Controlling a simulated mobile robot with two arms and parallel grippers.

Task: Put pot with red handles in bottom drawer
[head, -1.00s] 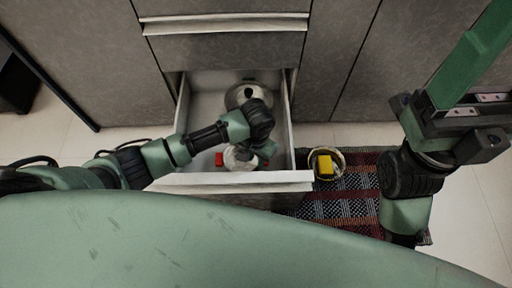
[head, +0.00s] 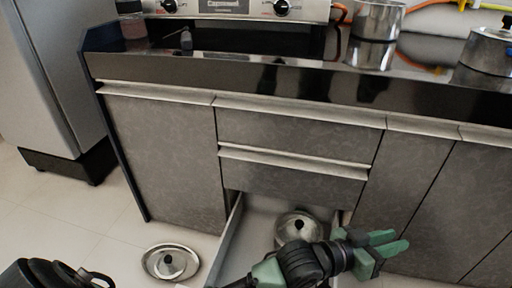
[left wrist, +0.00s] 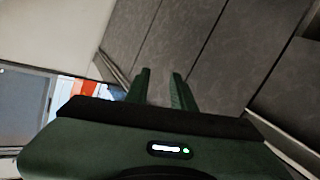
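The bottom drawer (head: 228,243) is pulled open below the shut upper drawers. A silver lidded pot (head: 298,228) stands at its back. I cannot make out the pot with red handles in the head view; the front of the drawer is out of frame and partly covered by my arm. My left gripper (head: 399,241) is raised past the drawer's right side, pointing right. In the left wrist view its fingers (left wrist: 160,80) are apart with nothing between them. A blurred red patch (left wrist: 84,87) lies left of them, too unclear to name. My right gripper is not in view.
A metal lid (head: 170,262) lies on the floor left of the drawer. The dark counter (head: 230,67) above holds a steel pot (head: 377,20) and a lidded pot (head: 491,50). Cabinet doors (head: 420,190) are close to my left gripper.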

